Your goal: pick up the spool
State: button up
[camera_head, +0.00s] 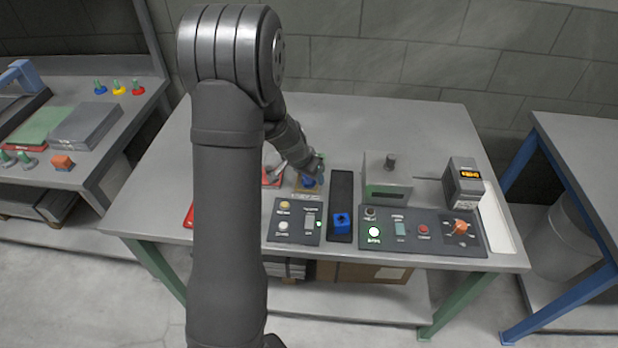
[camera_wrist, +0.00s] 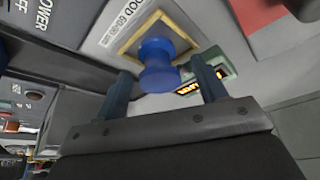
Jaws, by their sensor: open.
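The blue spool (camera_wrist: 157,62) stands upright on a square pad with a yellow-tan frame (camera_wrist: 128,46). In the head view the spool (camera_head: 308,182) shows as a small blue shape, partly hidden by my gripper (camera_head: 314,169). In the wrist view my gripper (camera_wrist: 161,72) is open, with one finger on each side of the spool. The fingers look apart from it, and nothing is held. I cannot tell exactly how far the fingertips are above the pad.
A control panel (camera_head: 297,236) lies in front of the pad. A black track (camera_head: 341,188) with a blue block (camera_head: 342,222) is to the right. Beyond it are a grey box (camera_head: 388,188), a second panel (camera_head: 409,246) and a display unit (camera_head: 464,184). The back of the table is clear.

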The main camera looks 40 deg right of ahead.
jog(key=shift+d+f, duration=0.1)
jog(key=shift+f, duration=0.15)
jog(key=shift+c, duration=0.5)
jog(key=c, duration=1)
jog(key=shift+r, duration=0.2)
jog(key=shift+c, duration=0.2)
